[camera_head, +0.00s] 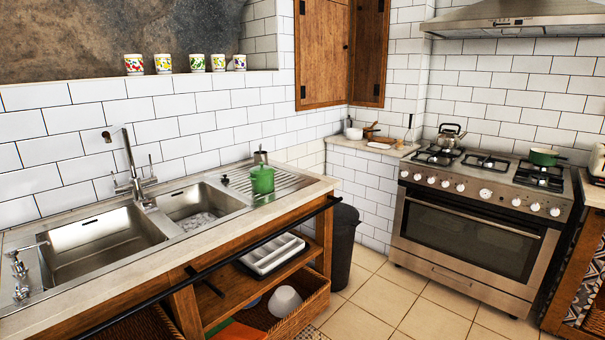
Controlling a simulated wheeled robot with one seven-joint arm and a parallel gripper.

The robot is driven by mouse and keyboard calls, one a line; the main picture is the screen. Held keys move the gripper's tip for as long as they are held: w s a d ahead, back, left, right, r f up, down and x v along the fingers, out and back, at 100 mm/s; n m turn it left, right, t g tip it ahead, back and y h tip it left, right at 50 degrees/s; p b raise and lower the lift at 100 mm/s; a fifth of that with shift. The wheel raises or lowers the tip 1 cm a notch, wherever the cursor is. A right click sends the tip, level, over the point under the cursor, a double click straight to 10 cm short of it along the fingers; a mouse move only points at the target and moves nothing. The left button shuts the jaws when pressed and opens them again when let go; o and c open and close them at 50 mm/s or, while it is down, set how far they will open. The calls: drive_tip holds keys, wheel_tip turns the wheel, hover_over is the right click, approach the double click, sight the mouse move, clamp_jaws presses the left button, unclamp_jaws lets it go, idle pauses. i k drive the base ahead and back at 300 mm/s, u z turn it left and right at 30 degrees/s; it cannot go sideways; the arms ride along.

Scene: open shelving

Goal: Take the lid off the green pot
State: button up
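A green pot (262,180) stands upright on the ribbed metal drainboard, right of the sink bowls. Its top looks covered, and a lid (262,168) of similar green seems to sit on it; the seam is too small to make out. A small metallic thing (260,156) shows just above and behind the pot; I cannot tell if it is part of the lid. A second green vessel (543,157), low like a pan, sits on the right of the stove. My gripper is not in view.
The double-bowl sink (105,240) and tall tap (130,170) lie left of the pot. A dark bar (240,255) runs along the counter front. A black bin (342,245) stands at the counter's end. The stove (475,230) is at the right; tiled floor (400,300) between is clear.

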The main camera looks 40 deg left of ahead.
sight(262, 169)
drive_tip(key=u, duration=0.25)
drive_tip(key=i, duration=1.15)
drive_tip(key=u, duration=0.85)
drive_tip(key=i, duration=0.95)
drive_tip(key=u, duration=1.4)
drive_tip(key=i, duration=1.35)
drive_tip(key=u, duration=0.5)
